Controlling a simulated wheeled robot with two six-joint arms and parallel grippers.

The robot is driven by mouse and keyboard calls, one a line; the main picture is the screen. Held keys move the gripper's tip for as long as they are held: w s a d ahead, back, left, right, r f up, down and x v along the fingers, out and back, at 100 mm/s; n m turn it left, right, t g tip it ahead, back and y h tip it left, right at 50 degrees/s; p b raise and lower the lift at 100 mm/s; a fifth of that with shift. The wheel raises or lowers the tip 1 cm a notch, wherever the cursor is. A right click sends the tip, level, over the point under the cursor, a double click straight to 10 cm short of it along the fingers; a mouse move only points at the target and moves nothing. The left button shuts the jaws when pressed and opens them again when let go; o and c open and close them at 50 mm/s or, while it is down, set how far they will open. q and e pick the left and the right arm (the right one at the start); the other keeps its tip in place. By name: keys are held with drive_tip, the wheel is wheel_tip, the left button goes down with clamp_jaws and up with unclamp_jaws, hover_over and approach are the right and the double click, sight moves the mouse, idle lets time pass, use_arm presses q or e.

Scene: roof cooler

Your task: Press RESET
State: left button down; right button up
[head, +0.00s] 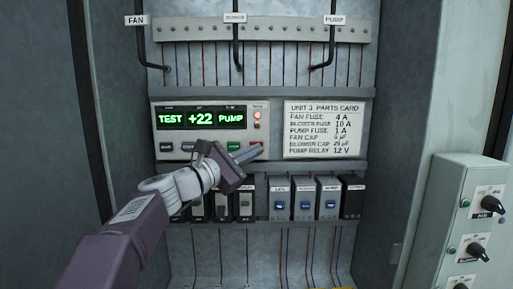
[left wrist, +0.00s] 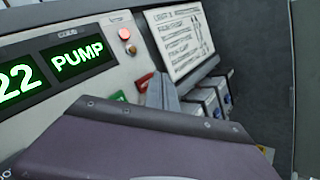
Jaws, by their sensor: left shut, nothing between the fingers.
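The control panel (head: 158,128) has green displays reading TEST, +22 and PUMP. A row of small buttons runs below them, with a green button (head: 234,146) and a red button (head: 257,145) at its right end. The button labels are too small to read, so I cannot tell which is RESET. My left gripper (head: 260,151) is shut and empty, its tips close to the red button. In the left wrist view the tips (left wrist: 162,90) appear beside the red button (left wrist: 144,82); contact cannot be told. The green button (left wrist: 121,97) is partly hidden there. My right gripper is out of view.
A red lamp (head: 257,115) glows on the panel. A parts card (head: 324,130) is right of it. Relays and fuse modules (head: 303,200) line the rail below. A grey switch box (head: 446,205) with black knobs stands at the right.

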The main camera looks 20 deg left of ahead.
use_arm(q)
drive_tip(key=shift+w, duration=0.2)
idle(0.5)
drive_tip(key=shift+w+a, duration=0.15)
drive_tip(key=shift+w, duration=0.1)
drive_tip(key=shift+w+a, duration=0.1)
drive_tip(key=shift+w, duration=0.25)
idle(0.8)
drive_tip(key=shift+s, duration=0.1)
drive_tip(key=shift+s+d+b, duration=0.25)
drive_tip(key=shift+s+b, duration=0.2)
drive_tip(key=shift+s, duration=0.2)
drive_tip(key=shift+s, duration=0.1)
